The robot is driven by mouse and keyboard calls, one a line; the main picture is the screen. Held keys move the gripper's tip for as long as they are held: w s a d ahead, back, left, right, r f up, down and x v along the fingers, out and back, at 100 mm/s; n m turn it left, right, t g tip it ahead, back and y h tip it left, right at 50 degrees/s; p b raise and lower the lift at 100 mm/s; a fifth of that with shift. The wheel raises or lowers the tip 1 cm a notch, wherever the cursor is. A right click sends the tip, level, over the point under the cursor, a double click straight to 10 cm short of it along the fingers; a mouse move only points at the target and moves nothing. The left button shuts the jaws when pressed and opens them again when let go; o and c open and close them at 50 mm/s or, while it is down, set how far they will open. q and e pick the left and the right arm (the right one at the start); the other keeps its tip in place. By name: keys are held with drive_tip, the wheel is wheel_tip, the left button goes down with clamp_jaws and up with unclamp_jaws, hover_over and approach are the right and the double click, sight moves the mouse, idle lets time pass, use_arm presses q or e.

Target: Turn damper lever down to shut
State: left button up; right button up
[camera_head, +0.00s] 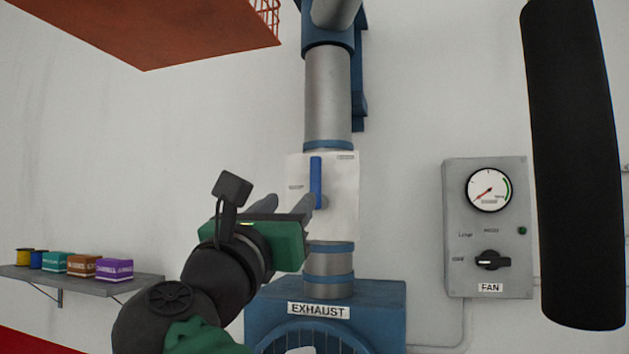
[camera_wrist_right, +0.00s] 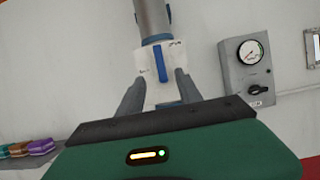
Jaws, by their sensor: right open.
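The blue damper lever (camera_head: 316,181) stands upright on a white plate (camera_head: 342,205) fixed on the grey exhaust duct (camera_head: 327,95). My right gripper (camera_head: 291,205) is in front of the plate, its fingertips close to the lever's lower end in the head view. In the right wrist view the lever (camera_wrist_right: 159,63) shows upright between and beyond the two open fingers (camera_wrist_right: 158,88). The gripper holds nothing. I cannot tell whether a finger touches the lever. My left gripper is not in view.
A grey fan box (camera_head: 487,228) with a gauge and a black knob is on the wall at right. A black hanging cylinder (camera_head: 573,165) is at far right. A shelf (camera_head: 80,281) with small boxes is at left. A blue exhaust housing (camera_head: 380,305) is below.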

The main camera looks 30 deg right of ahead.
drive_tip(key=shift+s+a+f+b, duration=0.2)
drive_tip(key=shift+s+a+b, duration=0.1)
drive_tip(key=shift+s+a, duration=0.5)
drive_tip(key=shift+w+d+f, duration=0.1)
drive_tip(key=shift+w+d, duration=0.05)
drive_tip(key=b+v, duration=0.5)
drive_tip(key=v, duration=1.2)
drive_tip(key=shift+w+d, duration=0.1)
drive_tip(key=shift+w, duration=0.05)
